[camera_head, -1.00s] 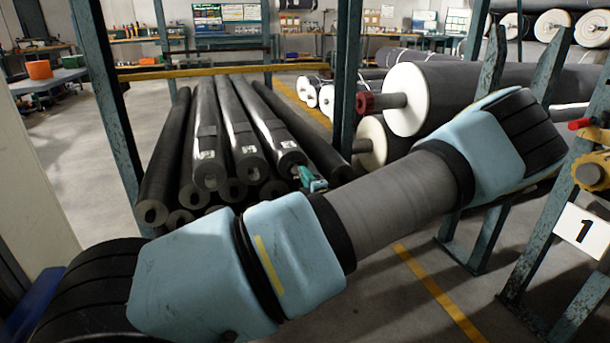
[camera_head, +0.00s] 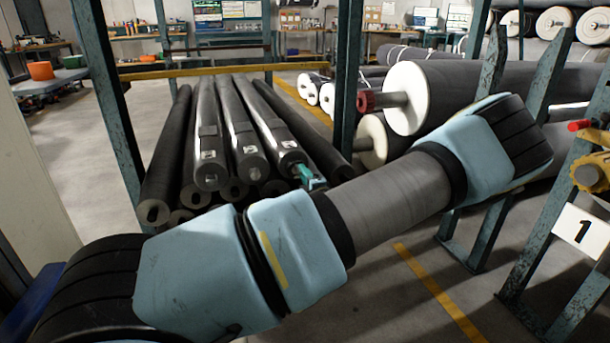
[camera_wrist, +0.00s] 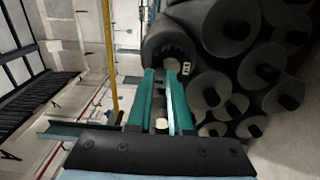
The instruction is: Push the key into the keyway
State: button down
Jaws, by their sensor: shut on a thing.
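Several dark rolls lie in a stack in the head view. The roll nearest my gripper (camera_head: 284,160) has its end just left of the teal fingers. My gripper (camera_head: 306,176) is small there and partly hidden behind my arm. In the wrist view, the two teal fingers of my gripper (camera_wrist: 163,73) reach to the hollow end of a dark roll (camera_wrist: 152,48). They are shut on a small grey piece, apparently the key (camera_wrist: 172,66), at their tips by the roll's opening. The keyway itself is too dark and small to make out, so I cannot tell how far in the key is.
More roll ends (camera_wrist: 240,75) crowd the right of the wrist view. Blue-green rack posts (camera_head: 347,80) and a yellow bar (camera_head: 190,72) stand around the stack. Large white-ended rolls (camera_head: 404,98) lie to the right. Floor shows at left.

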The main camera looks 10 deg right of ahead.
jog(key=shift+w+a+p, duration=0.1)
jog(key=shift+w+p, duration=0.2)
jog(key=shift+w, duration=0.3)
jog(key=shift+w, duration=0.35)
jog(key=shift+w+a+p, duration=0.1)
jog(key=shift+w+p, duration=0.25)
jog(key=shift+w, duration=0.15)
jog(key=c, duration=0.7)
grip_release()
jog(key=shift+c, duration=0.2)
jog(key=shift+s, duration=0.1)
jog(key=s+d+p, duration=0.1)
jog(key=s+p, duration=0.1)
jog(key=s, duration=0.8)
jog(key=shift+s+d, duration=0.2)
jog(key=shift+s, duration=0.05)
